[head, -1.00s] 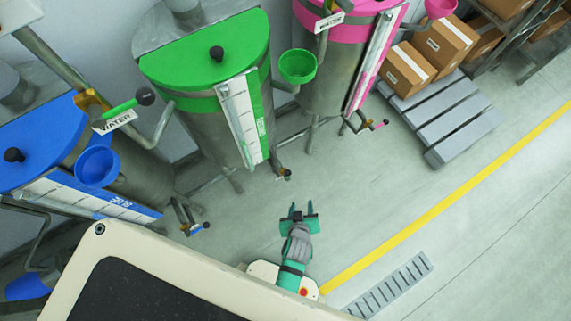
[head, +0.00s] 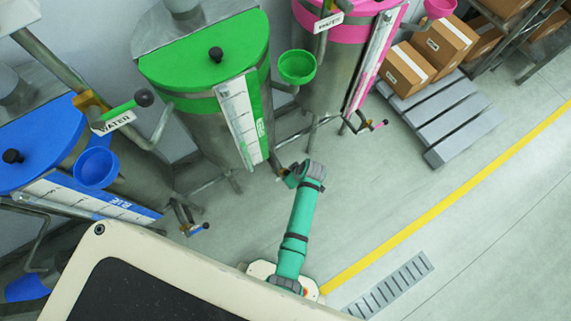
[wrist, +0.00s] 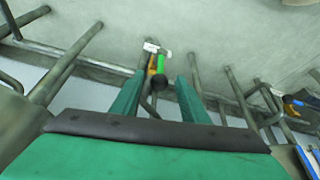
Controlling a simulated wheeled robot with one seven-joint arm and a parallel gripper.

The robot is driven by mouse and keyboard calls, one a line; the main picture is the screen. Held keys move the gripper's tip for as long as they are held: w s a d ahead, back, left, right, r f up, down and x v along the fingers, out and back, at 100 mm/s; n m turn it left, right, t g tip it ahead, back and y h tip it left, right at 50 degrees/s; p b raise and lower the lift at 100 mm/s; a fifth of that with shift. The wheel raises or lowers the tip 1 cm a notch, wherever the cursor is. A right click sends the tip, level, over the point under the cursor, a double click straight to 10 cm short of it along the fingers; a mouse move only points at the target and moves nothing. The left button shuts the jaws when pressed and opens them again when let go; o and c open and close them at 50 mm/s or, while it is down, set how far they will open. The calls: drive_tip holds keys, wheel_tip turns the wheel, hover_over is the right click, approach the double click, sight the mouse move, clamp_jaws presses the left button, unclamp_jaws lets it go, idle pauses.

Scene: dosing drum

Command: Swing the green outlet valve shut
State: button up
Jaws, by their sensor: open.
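The green drum (head: 215,130) stands upright at the upper middle of the head view, with a green lid and a scale strip on its front. In the wrist view its outlet valve (wrist: 160,65) shows a short green lever with a dark end beside a yellow-orange part. My gripper (wrist: 160,85) is open, with one finger to each side of the valve in the picture. I cannot tell how deep the lever lies between the fingers, or whether they touch. In the head view my wrist covers the outlet valve, and the fingertips are hidden.
The blue drum (head: 40,140) stands to the left and the pink drum (head: 330,75) to the right, each with its own low valve. Metal legs (wrist: 75,60) and pipes surround the outlet. A pallet (head: 440,115) with boxes is at upper right. Floor to the right is open.

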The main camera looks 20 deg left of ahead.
drive_tip(key=x, duration=0.8)
drive_tip(key=shift+f, duration=0.3)
drive_tip(key=shift+w+a, duration=0.1)
drive_tip(key=shift+a, duration=0.05)
clamp_jaws()
